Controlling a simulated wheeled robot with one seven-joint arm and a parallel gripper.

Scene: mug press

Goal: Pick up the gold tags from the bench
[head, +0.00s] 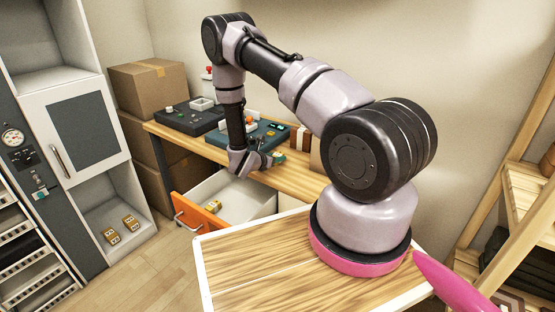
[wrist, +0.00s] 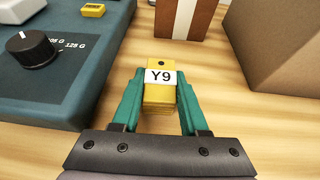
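A small stack of gold tags (wrist: 160,95) with a white label reading "Y9" and a dark hole stands between the teal fingers of my gripper (wrist: 160,88) in the wrist view. The fingertips meet its left and right sides, with no clear gap there. I cannot tell whether the stack is off the wood. In the head view my gripper (head: 268,160) is low at the front edge of the wooden bench (head: 295,178). The tags are hard to make out there.
A teal box with a black knob (wrist: 30,50) and a small yellow tag (wrist: 93,10) are left of my gripper. Cardboard (wrist: 275,45) and a brown-and-white box (wrist: 183,15) are close on the right. An open drawer (head: 235,200) is below. Gold blocks (head: 120,229) sit in the cabinet.

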